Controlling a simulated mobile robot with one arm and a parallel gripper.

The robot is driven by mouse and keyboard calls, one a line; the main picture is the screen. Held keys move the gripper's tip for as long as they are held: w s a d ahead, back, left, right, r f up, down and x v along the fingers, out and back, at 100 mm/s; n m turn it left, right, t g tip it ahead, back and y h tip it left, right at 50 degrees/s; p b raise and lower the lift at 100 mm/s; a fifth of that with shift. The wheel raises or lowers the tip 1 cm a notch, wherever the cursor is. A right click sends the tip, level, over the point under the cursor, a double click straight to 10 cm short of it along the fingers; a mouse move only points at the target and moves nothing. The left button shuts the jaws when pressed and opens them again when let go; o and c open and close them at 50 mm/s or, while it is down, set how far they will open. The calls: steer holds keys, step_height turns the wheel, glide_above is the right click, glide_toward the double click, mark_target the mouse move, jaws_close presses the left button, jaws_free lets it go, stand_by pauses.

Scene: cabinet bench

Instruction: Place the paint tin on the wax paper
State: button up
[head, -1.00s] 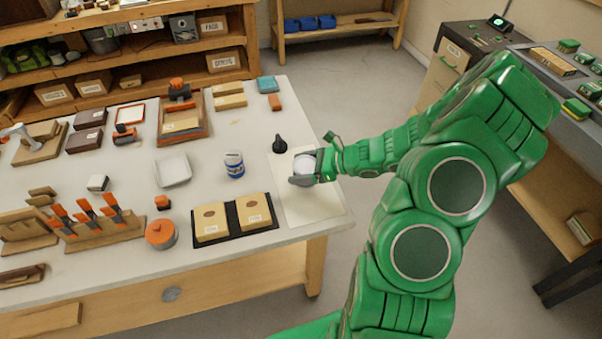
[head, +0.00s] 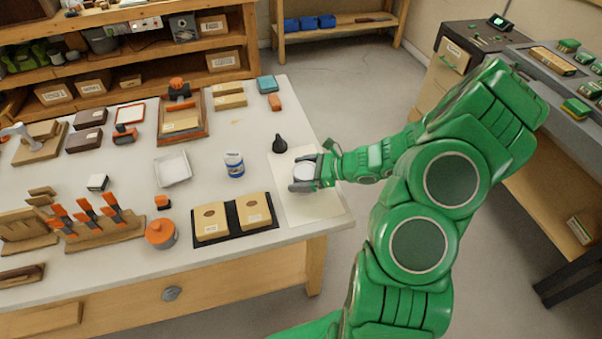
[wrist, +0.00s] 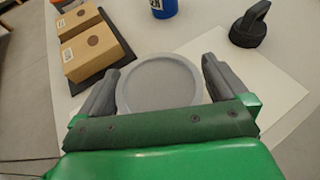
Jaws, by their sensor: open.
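The paint tin (wrist: 158,84), round with a pale grey lid, stands upright on the wax paper (wrist: 262,72) as far as I can tell. In the head view the tin (head: 303,172) is at the table's right end, over the wax paper (head: 312,207). My gripper (head: 299,173) is open around the tin, with one finger on each side. In the wrist view my gripper (wrist: 159,76) shows narrow gaps between its fingers and the lid. The tin's lower side and its contact with the paper are hidden.
A black knobbed object (head: 280,144) stands by the paper's far left corner. Two tan boxes on a black mat (head: 231,215) lie to the left, with a blue-and-white can (head: 234,165) behind them. The table's right edge is close to the paper.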

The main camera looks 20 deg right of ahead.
steer(key=shift+d+r, duration=0.1)
steer(key=shift+r, duration=0.1)
steer(key=v, duration=1.2)
steer(key=s+a+r+n+g+h, duration=0.2)
steer(key=s+a+r+n+g, duration=0.2)
steer(key=s+a+r+n, duration=0.3)
steer(key=s+a+r+n+g+h, duration=0.1)
steer(key=s+a+r+n+g, duration=0.4)
steer(key=a, duration=0.4)
steer(key=s+d+r+n+h, duration=0.1)
steer(key=s+r+n+h, duration=0.2)
steer(key=s, duration=0.2)
steer(key=s+r+n+h, duration=0.3)
steer(key=s+n, duration=0.1)
steer(key=s, duration=0.2)
steer(key=s+d+r+n+t+h, duration=0.1)
steer(key=s+r+n+h, duration=0.2)
steer(key=s, duration=0.3)
steer(key=shift+s+d+n, duration=0.25)
steer(key=shift+d+n, duration=0.05)
steer(key=shift+n, duration=0.4)
